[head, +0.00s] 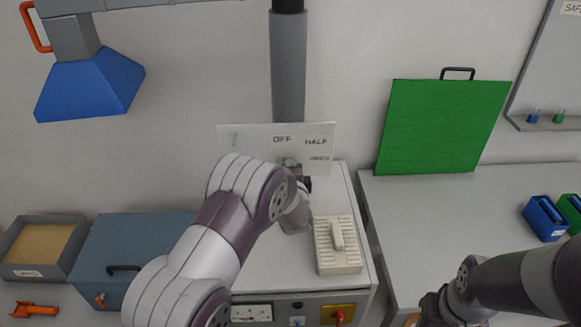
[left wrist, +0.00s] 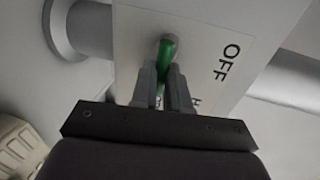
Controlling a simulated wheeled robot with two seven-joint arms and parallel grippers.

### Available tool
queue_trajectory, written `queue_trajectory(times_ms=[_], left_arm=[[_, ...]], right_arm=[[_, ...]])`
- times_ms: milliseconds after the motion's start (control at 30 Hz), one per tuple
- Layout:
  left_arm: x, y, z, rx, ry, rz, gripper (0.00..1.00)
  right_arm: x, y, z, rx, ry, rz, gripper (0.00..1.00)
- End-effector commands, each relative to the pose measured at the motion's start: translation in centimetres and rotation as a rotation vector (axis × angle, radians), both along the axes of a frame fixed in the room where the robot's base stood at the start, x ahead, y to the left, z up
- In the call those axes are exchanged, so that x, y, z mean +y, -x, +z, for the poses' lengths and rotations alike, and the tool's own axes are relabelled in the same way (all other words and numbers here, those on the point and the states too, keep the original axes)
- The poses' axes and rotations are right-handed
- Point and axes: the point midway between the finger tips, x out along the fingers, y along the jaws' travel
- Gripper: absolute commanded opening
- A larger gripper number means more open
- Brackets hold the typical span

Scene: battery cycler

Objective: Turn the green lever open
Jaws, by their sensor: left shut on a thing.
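The green lever (left wrist: 166,52) shows in the left wrist view in front of a white label plate. My left gripper (left wrist: 166,85) is shut on it, one finger on each side. The plate (head: 228,135) stands on the cabinet in the head view and reads OFF and HALF, with a smaller label below. My left arm hides the lever and part of the plate in the head view; the left gripper (head: 304,183) shows only in part there. My right arm is at the lower right, and its fingertips are not clear.
A beige vented box (head: 340,262) sits on the cabinet (head: 353,210) right of my left arm. A grey pipe (head: 288,70) rises behind the plate. A blue hood (head: 88,85) hangs upper left. A green board (head: 441,125) leans on the wall above the right bench (head: 420,220).

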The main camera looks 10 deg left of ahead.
Motion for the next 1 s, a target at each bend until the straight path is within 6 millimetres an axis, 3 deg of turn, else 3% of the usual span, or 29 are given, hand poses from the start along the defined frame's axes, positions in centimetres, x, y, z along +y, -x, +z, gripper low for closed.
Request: queue_trajectory(times_ms=[33,367,400,467,800,1000], left_arm=[[0.0,0.3,-0.7,0.017,-0.005,-0.001,0.0],[0.1,0.3,-0.7,0.018,-0.006,0.0,0.0],[0.1,0.3,-0.7,0.018,-0.006,0.0,0.21],[0.1,0.3,-0.7,0.017,-0.006,0.0,0.4],[-0.1,0.4,-0.2,0.006,-0.004,-0.001,0.4],[-1.2,3.9,0.3,0.007,-0.004,-0.003,0.4]], right_arm=[[0.0,0.0,0.0,0.0,0.0,0.0,0.38],[0.0,0.0,0.0,0.0,0.0,0.0,0.38],[0.0,0.0,0.0,0.0,0.0,0.0,0.38],[0.0,0.0,0.0,0.0,0.0,0.0,0.38],[0.0,0.0,-0.2,0.0,0.0,0.0,0.38],[0.0,0.0,-1.4,0.0,0.0,0.0,0.38]])
